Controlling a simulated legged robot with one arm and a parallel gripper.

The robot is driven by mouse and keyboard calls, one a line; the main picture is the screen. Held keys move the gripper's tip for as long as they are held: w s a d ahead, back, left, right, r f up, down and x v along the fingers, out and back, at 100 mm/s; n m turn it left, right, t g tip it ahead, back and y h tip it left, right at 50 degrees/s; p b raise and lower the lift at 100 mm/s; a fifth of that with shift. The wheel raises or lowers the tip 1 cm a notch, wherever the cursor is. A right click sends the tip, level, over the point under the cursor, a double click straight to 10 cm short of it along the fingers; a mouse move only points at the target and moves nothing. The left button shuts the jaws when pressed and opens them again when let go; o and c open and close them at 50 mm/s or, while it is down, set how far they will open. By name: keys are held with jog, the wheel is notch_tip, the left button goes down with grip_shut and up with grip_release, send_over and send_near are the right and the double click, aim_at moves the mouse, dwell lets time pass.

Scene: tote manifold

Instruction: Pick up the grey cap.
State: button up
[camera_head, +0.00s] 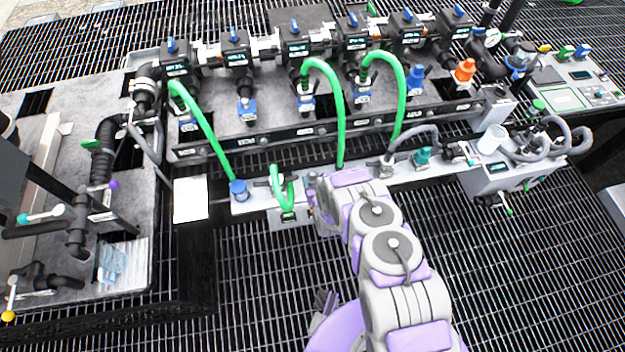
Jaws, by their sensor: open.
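A pale grey-white, cup-like cylinder (492,139) stands on the grey box at the right end of the lower rail. It may be the grey cap, but I cannot tell for sure. My arm reaches up from the bottom of the view. My gripper (322,212) seems to be at its far end, by the front edge of the lower rail, left of and well apart from that cylinder. The gripper is open. Its fingertips are small and partly hidden by the wrist, and I see nothing held in them.
Green hoses (337,110) arch from the valve manifold to the lower rail (340,178). A teal fitting (422,156), an orange cap (465,70) and a blue cap (416,78) stand nearby. Grey hoses crowd the right box (500,180).

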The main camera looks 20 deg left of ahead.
aim_at(313, 177)
jog(key=x, duration=0.2)
jog(key=b+x, duration=0.1)
jog(key=x, duration=0.1)
jog(key=shift+s+f+b, duration=0.15)
jog(key=shift+f+b, duration=0.15)
jog(key=shift+f, duration=0.05)
jog(key=c, duration=0.8)
jog(key=shift+r, duration=0.15)
